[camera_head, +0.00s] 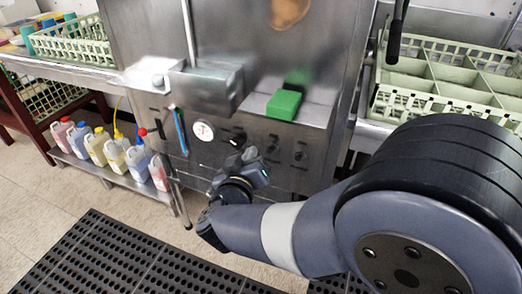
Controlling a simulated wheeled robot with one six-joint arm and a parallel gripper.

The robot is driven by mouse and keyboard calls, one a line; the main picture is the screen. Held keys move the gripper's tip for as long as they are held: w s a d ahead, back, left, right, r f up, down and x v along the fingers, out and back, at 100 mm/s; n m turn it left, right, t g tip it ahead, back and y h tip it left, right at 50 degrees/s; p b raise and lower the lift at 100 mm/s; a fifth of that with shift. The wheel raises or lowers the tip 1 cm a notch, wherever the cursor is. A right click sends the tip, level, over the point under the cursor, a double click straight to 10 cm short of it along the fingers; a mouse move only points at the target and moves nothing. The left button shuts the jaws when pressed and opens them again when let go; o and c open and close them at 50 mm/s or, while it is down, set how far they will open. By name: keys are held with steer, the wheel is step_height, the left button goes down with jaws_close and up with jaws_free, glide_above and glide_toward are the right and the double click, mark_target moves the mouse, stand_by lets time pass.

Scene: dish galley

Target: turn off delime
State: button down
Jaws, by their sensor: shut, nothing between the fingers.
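The steel dishwasher's front panel (222,160) carries a row of dark knobs: a left knob (238,138), a middle knob (272,143) and a right knob (300,155). Their labels are too small to read, so I cannot tell which control is delime. A round white gauge (203,131) sits left of the knobs. My gripper (250,155) is shut and empty, just below the left and middle knobs in the picture. I cannot tell whether it touches the panel. My wrist hides part of the lower panel.
A green box (283,104) sits on the ledge above the knobs. Several coloured bottles (115,155) stand on a low shelf at left. Dish racks lie on the left counter (70,65) and right counter (372,130). A black perforated mat (105,262) covers the floor in front.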

mark_target(271, 149)
stand_by(0.3)
steer(key=b+x, duration=0.3)
steer(key=x, duration=0.6)
steer(key=shift+w+d+f, duration=0.1)
steer(key=shift+w+f, duration=0.05)
steer(key=shift+d+f+b, duration=0.4)
steer(key=shift+f+b, duration=0.3)
steer(key=shift+f, duration=0.15)
steer(key=shift+s+d+f+b, duration=0.4)
steer(key=shift+s+f, duration=0.15)
steer(key=shift+s, duration=0.15)
steer(key=shift+f, duration=0.1)
steer(key=shift+f+b, duration=0.15)
steer(key=shift+b, duration=0.2)
steer(key=shift+s+t, duration=0.1)
steer(key=shift+t, duration=0.2)
